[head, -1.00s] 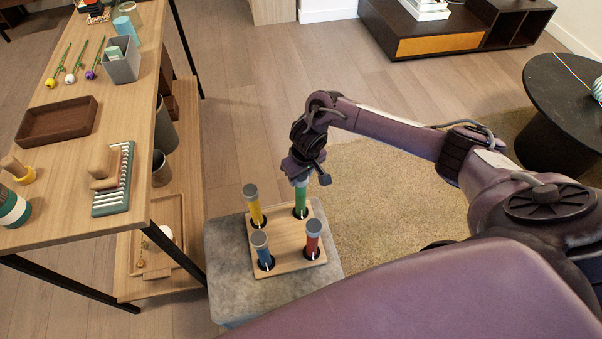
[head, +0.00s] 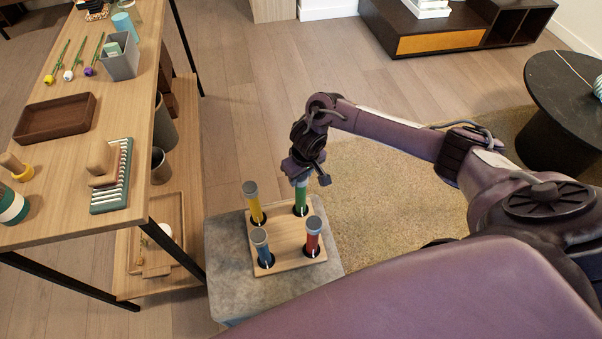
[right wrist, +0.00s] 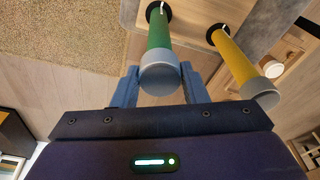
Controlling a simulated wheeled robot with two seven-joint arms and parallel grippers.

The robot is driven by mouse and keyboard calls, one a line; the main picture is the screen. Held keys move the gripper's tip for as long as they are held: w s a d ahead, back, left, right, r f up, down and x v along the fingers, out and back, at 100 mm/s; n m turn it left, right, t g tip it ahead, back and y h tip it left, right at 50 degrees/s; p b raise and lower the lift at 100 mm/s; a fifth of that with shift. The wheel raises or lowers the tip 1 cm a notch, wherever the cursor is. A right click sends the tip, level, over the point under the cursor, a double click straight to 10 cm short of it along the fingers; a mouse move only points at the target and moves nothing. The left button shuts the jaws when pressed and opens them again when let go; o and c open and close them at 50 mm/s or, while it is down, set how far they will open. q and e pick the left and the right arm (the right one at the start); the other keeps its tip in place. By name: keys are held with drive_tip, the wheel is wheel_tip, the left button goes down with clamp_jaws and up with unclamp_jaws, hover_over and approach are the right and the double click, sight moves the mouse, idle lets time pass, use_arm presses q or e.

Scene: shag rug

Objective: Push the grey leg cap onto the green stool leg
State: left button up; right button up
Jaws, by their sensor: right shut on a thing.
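The green stool leg (head: 301,202) stands upright at the back right of the wooden stool seat (head: 287,233). The grey leg cap (right wrist: 160,76) sits at the top end of the green leg, which also shows in the right wrist view (right wrist: 158,32). How far the cap is seated on the leg I cannot tell. My right gripper (head: 301,180) is at the top of the green leg. In the right wrist view its blue fingers are shut on the cap, one on each side. My left gripper is not in view.
Yellow (head: 254,206), blue (head: 264,253) and red (head: 313,240) legs with grey tops stand close by on the same seat. The seat rests on a grey pouf (head: 225,270). A wooden table (head: 60,215) with several objects stands left. The rug (head: 390,200) is clear.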

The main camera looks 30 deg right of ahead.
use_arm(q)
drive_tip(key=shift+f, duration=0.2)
use_arm(e)
drive_tip(key=shift+f, duration=0.35)
drive_tip(key=o, duration=1)
drive_tip(key=shift+r, duration=0.55)
drive_tip(key=r, duration=0.2)
drive_tip(key=r+p, duration=0.1)
drive_tip(key=r, duration=0.1)
drive_tip(key=s+r, duration=0.1)
drive_tip(key=r, duration=0.1)
drive_tip(key=shift+s+d+r+p, duration=0.1)
drive_tip(key=shift+r+p, duration=0.2)
drive_tip(key=shift+p, duration=0.1)
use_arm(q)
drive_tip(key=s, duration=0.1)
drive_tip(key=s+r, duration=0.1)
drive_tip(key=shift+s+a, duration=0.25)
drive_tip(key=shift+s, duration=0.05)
